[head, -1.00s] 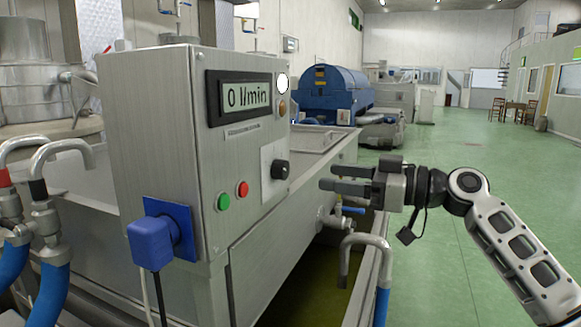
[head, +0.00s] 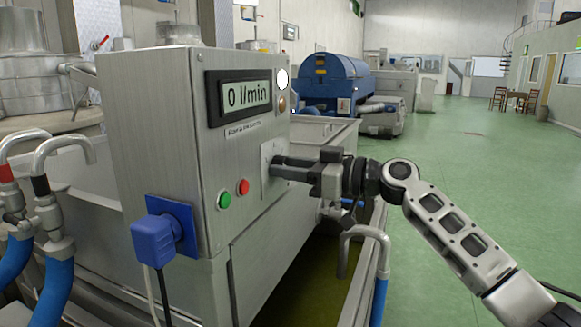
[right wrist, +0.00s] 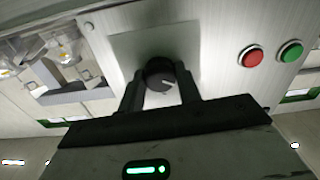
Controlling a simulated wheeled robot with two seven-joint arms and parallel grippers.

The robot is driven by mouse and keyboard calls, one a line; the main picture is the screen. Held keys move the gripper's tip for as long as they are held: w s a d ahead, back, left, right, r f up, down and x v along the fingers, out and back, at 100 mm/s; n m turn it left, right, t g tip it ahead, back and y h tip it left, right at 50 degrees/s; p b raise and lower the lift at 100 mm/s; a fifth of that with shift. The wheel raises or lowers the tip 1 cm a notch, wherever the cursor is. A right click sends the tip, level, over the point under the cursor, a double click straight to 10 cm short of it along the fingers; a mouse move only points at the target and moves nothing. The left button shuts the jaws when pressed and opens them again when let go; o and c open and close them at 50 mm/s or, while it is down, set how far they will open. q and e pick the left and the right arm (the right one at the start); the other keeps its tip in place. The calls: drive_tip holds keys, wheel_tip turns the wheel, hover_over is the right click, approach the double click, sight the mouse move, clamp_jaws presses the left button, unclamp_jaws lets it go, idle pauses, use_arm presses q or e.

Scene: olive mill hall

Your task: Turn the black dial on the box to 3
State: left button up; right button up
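The metal box (head: 160,130) has a display (head: 245,95) reading "0 l/min". The black dial (right wrist: 160,73) is on a pale plate on the box's right-hand face. In the right wrist view it has a light pointer mark pointing to the right and slightly down. The scale numbers cannot be read. My right gripper (head: 278,168) is at the dial and hides most of it in the head view. Its two fingers (right wrist: 160,84) lie on either side of the dial; whether they press on it cannot be told. My left gripper is not in view.
A green button (head: 224,200) and a red button (head: 243,187) sit beside the dial. A blue plug (head: 155,240) sticks out of the box's near face. A bent metal pipe (head: 365,235) stands below my right arm. The green floor to the right is open.

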drive_tip(key=c, duration=0.3)
